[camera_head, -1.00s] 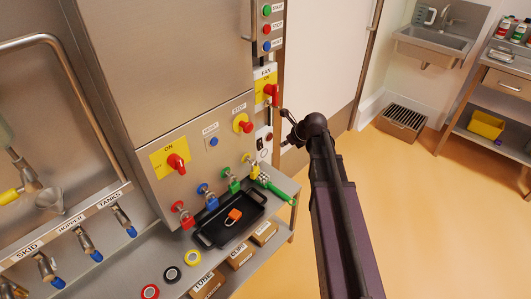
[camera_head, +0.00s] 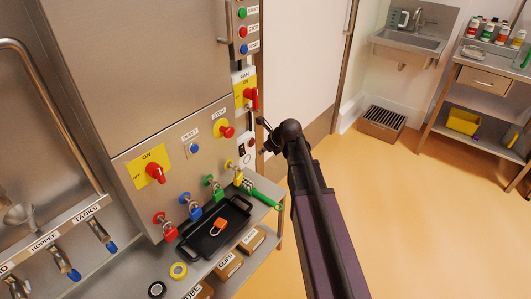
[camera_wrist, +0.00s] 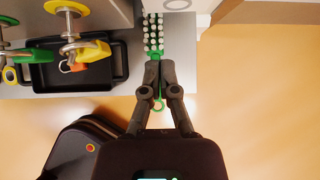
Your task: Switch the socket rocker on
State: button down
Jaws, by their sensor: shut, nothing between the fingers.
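The socket plate (camera_head: 247,160) is a small pale panel low on the right edge of the steel cabinet, below the fan switch. A small dark rocker (camera_head: 242,149) shows on its upper part; its position is too small to read. My gripper (camera_head: 259,122) is to the right of the plate in the head view, apart from it as far as I can tell. In the wrist view my gripper (camera_wrist: 159,64) has its fingers together and empty, over the shelf's edge by a green-handled brush (camera_wrist: 155,50). A pale plate edge with a round outline (camera_wrist: 177,4) shows at the top; the rocker is not visible there.
The red fan handle (camera_head: 251,97) sticks out just above the socket. Padlocks hang to its left, including a yellow one (camera_head: 237,176). A black tray (camera_head: 216,234) holds an orange padlock (camera_head: 219,226). The floor (camera_head: 400,220) to the right is clear.

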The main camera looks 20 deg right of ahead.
aim_at(243, 150)
jog(key=shift+w+a+f+b, duration=0.85)
jog(key=shift+w+f, duration=0.1)
jog(key=shift+w, duration=0.15)
jog(key=shift+w+a+f+b, duration=0.7)
jog(key=shift+w+f+b, duration=0.15)
jog(key=shift+w, duration=0.2)
jog(key=shift+w+a+f+b, duration=0.8)
jog(key=shift+w+f, duration=0.2)
jog(key=shift+w, duration=0.1)
jog(key=shift+a, duration=0.1)
